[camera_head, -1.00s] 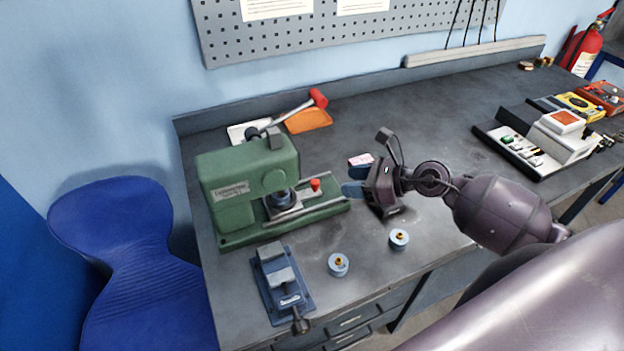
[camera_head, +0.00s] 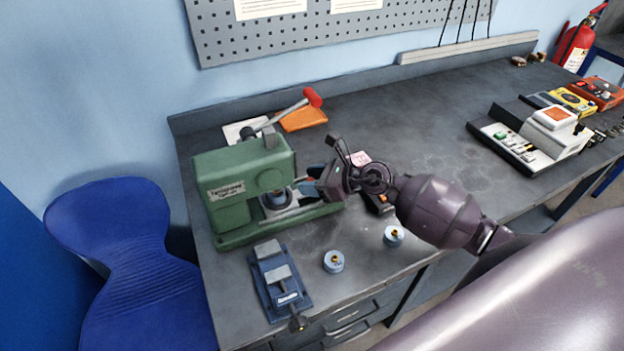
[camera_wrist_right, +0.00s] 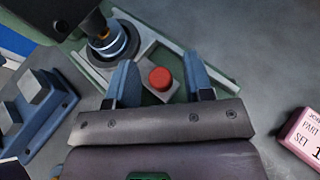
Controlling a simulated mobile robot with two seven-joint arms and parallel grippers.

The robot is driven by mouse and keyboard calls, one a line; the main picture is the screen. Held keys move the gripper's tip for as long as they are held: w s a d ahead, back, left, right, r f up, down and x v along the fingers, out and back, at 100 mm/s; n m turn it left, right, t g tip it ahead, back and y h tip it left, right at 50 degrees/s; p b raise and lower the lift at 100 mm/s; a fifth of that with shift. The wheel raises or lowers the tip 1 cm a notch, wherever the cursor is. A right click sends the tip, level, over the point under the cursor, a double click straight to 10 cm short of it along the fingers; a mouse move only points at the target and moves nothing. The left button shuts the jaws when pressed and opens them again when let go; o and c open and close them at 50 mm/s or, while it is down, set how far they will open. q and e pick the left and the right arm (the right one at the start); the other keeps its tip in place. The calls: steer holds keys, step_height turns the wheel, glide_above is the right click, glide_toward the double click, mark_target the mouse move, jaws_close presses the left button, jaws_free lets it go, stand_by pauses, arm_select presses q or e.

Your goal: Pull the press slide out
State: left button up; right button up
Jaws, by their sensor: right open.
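The green press (camera_head: 240,185) stands at the left of the bench. Its grey slide (camera_head: 277,214) lies on the base under the ram, partly hidden by my right gripper. In the wrist view the slide's red knob (camera_wrist_right: 160,78) stands at the slide's near end. My right gripper (camera_wrist_right: 163,80) is open, with its blue fingers on either side of the knob and a gap at each side. In the head view the gripper (camera_head: 312,184) is at the right end of the press and hides the knob. My left gripper is not in view.
A blue fixture (camera_head: 280,282) and two small blue round parts (camera_head: 334,261) (camera_head: 394,236) lie in front of the press. A pink labelled box (camera_wrist_right: 304,137) is right of the gripper. The bench middle is clear.

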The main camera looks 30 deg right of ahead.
jaws_close()
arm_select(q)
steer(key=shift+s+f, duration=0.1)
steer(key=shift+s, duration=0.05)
arm_select(e)
steer(key=shift+d+f+b, duration=0.15)
steer(key=shift+d+b, duration=0.25)
steer(key=shift+d, duration=0.1)
steer(key=d+b, duration=0.1)
steer(key=d, duration=0.2)
steer(key=d+b, duration=0.2)
steer(key=d, duration=0.1)
steer(key=d+b, duration=0.2)
steer(key=d, duration=0.1)
steer(key=shift+s+d, duration=0.15)
steer(key=shift+s, duration=0.15)
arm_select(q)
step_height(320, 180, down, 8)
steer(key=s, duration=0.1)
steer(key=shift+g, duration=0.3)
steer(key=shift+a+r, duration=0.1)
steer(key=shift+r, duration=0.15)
arm_select(e)
steer(key=shift+r, duration=0.2)
steer(key=shift+c, duration=1.2)
jaws_free()
steer(key=shift+d, duration=0.1)
steer(key=shift+o, duration=1.2)
steer(key=shift+d, duration=0.1)
